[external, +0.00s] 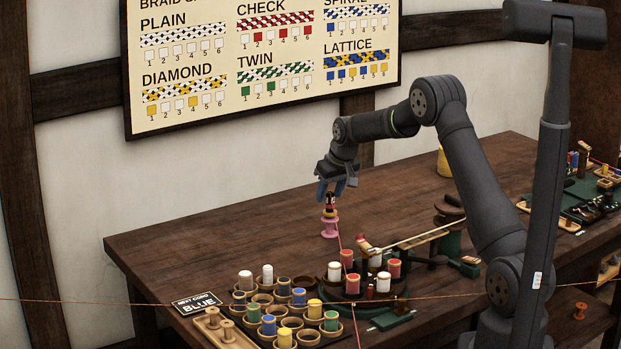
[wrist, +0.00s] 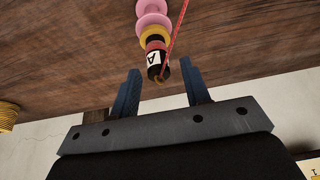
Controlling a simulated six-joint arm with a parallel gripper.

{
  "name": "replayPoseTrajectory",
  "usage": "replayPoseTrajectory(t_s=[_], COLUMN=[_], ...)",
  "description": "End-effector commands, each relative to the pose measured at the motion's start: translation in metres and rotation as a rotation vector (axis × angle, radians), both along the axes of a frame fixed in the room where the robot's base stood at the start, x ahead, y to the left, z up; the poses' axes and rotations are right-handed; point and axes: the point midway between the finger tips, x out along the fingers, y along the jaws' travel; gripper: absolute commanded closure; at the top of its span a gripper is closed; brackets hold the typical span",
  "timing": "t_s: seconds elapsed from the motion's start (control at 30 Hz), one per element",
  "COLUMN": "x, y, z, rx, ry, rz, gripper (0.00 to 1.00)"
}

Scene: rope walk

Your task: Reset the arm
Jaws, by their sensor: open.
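My gripper (external: 338,188) hangs over the far left part of the wooden table. Its two blue fingers are open and apart, with nothing between them in the wrist view (wrist: 160,78). Just beyond the fingertips is a small upright stack with a black top piece (wrist: 155,59) bearing a white label with "A", then red and yellow pieces. A pink spool-shaped piece (external: 330,228) is at its foot, also in the wrist view (wrist: 152,12). A red cord (wrist: 177,38) runs from near the top. In the external view the fingers are close above the stack; contact cannot be told.
A rack (external: 311,337) of white, blue, green and yellow bobbins stands at the front, beside a round stand (external: 348,292) with red and white bobbins. A "BLUE" card (external: 196,304) lies left. A thin cord crosses the foreground. The table's left part is clear.

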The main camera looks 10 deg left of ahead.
Motion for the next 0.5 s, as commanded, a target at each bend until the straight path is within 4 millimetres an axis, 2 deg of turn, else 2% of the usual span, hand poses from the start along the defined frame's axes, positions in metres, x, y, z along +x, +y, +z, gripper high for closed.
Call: replayPoseTrajectory(t_s=[0.33, 0.5], x=[0.000, 0.000], y=[0.000, 0.000], z=[0.001, -0.010], rx=[0.000, -0.001], ry=[0.000, 0.001], rz=[0.000, 0.000], gripper=[0.57, 0.57])
